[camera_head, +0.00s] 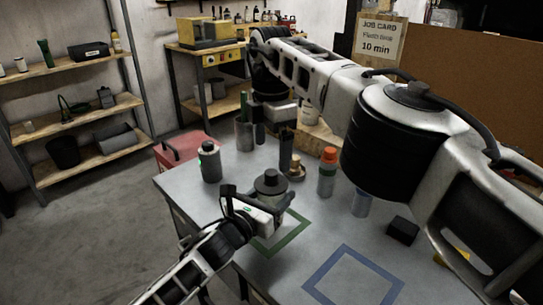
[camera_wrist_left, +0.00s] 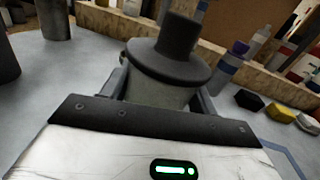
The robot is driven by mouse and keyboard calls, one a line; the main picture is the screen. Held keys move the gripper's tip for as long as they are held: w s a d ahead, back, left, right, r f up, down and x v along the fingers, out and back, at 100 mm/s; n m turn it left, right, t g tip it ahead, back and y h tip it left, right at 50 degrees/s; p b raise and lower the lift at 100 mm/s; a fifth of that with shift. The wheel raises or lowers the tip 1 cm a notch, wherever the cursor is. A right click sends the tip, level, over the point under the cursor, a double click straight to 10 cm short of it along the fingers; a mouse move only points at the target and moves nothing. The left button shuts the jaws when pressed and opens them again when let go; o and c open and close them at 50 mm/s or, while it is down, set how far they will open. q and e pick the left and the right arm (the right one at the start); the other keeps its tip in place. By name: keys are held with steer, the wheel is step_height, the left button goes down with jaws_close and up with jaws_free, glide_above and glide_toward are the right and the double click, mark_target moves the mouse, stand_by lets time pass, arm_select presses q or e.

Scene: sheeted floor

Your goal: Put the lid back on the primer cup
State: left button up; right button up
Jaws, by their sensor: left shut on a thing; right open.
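The primer cup (camera_wrist_left: 155,92) is a pale grey-green cup between my left fingers in the left wrist view. The dark grey lid (camera_wrist_left: 168,62), a wide disc with a thick knob, rests over the cup's mouth; I cannot tell whether it is fully seated. In the head view the lid (camera_head: 270,184) shows above my left gripper (camera_head: 262,203), which is shut on the cup by the green square outline (camera_head: 285,240). The cup's lower part is hidden. My right gripper (camera_head: 265,122) is open, high at the back of the table; its fingers are partly hidden.
A dark canister (camera_head: 209,162) stands left of the cup. An orange-capped bottle (camera_head: 327,174) and a small brown object (camera_head: 296,170) stand behind it to the right. A black block (camera_head: 402,230) lies farther right. The blue square outline (camera_head: 354,279) is empty.

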stand_by(0.3)
arm_select(q)
steer(key=o, duration=1.5)
steer(key=shift+c, duration=0.2)
